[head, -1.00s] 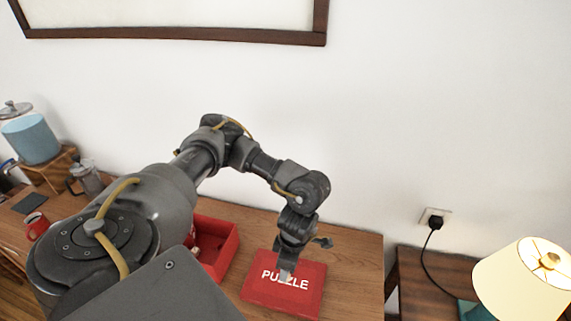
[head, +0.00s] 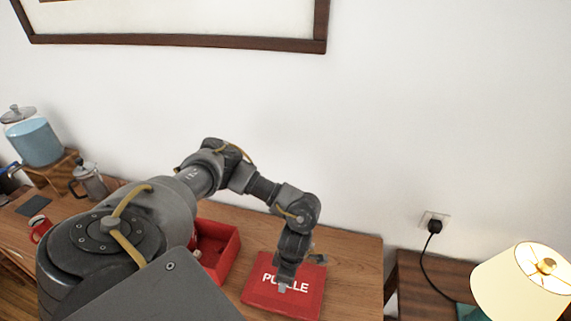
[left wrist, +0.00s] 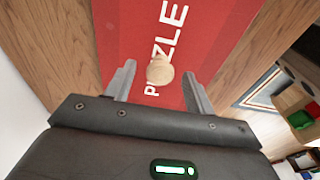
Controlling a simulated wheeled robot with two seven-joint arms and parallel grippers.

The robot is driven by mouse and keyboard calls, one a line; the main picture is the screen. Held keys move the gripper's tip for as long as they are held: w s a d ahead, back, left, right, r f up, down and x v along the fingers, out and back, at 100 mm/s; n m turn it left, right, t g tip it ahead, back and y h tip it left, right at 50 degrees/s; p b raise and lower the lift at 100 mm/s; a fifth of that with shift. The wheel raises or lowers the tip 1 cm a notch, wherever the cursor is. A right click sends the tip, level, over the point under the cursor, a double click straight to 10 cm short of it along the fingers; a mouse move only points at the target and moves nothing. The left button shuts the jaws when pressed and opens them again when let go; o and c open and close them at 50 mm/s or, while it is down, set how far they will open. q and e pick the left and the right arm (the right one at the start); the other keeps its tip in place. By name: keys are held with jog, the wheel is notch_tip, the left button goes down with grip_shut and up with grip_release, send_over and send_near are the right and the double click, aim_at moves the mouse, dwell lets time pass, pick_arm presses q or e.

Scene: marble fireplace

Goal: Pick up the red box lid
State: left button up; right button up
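The red box lid (head: 262,298) lies flat on the wooden table, with white "PUZZLE" lettering. It fills the upper middle of the left wrist view (left wrist: 205,45). My left gripper (head: 282,287) points down over the lid and hides part of the lettering. In the left wrist view the two fingers (left wrist: 158,85) stand apart on either side of a small round wooden knob (left wrist: 160,71) on the lid. Nothing is visibly clamped between them. The open red box (head: 222,250) stands to the left of the lid, partly hidden by my arm. My right gripper does not show.
A red mug (head: 40,229), a French press (head: 90,181) and a glass jar of blue liquid (head: 33,138) stand at the left. A lamp (head: 525,285) stands on a separate dark table at the right. The wall rises behind the table (head: 350,255).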

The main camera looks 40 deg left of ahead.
pick_arm(q)
grip_shut()
jog(key=shift+r, duration=0.15)
jog(key=shift+r, duration=0.55)
jog(key=s+d+r+p, duration=0.3)
jog(key=s+d+r, duration=0.6)
jog(key=s+r, duration=0.1)
jog(key=shift+s+r, duration=0.3)
jog(key=shift+r, duration=0.55)
